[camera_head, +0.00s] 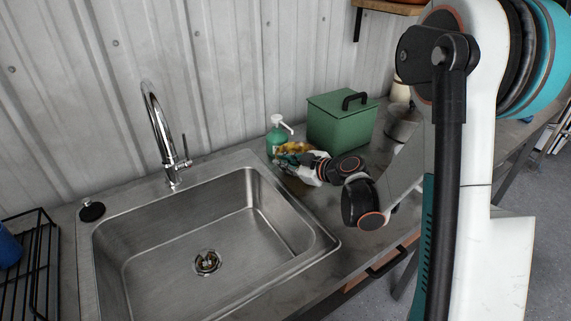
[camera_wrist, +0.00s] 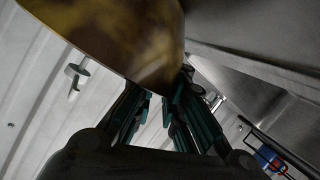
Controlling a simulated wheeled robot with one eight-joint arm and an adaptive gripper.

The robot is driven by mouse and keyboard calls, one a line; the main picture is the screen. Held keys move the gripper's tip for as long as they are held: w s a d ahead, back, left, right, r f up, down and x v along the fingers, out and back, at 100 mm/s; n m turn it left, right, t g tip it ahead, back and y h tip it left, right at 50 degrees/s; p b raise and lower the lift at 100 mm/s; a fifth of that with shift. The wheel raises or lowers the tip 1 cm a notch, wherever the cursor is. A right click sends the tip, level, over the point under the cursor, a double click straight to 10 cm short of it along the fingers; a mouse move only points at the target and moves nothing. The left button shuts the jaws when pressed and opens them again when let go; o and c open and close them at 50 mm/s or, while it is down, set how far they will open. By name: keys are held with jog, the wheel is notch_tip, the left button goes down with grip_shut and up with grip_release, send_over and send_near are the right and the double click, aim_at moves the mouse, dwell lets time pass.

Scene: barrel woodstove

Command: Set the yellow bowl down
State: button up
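The yellow bowl (camera_head: 297,147) shows as a small brownish-yellow patch at my gripper (camera_head: 282,160), on the counter side right of the sink, near the green soap bottle. In the wrist view the bowl (camera_wrist: 125,35) is large, mottled yellow-brown and tilted, and fills the upper middle. The dark green fingers of my gripper (camera_wrist: 162,98) meet the bowl's lower edge, one on each side, and appear closed on it. My gripper and wrist hide much of the bowl in the head view; whether it touches the counter cannot be told.
A green soap bottle (camera_head: 276,138) and a green lidded box (camera_head: 342,122) stand behind my gripper. A grey pot (camera_head: 403,122) is right of the box. The empty metal sink (camera_head: 160,250) with its faucet (camera_head: 160,135) lies left. A black rack (camera_head: 30,260) is far left.

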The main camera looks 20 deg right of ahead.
jog(key=o, duration=0.4)
jog(key=shift+c, duration=0.2)
jog(key=shift+s+r, duration=0.1)
jog(key=shift+r, duration=0.1)
jog(key=p+v, duration=0.3)
jog(key=v, duration=0.9)
jog(key=shift+f, duration=0.1)
dwell(0.6)
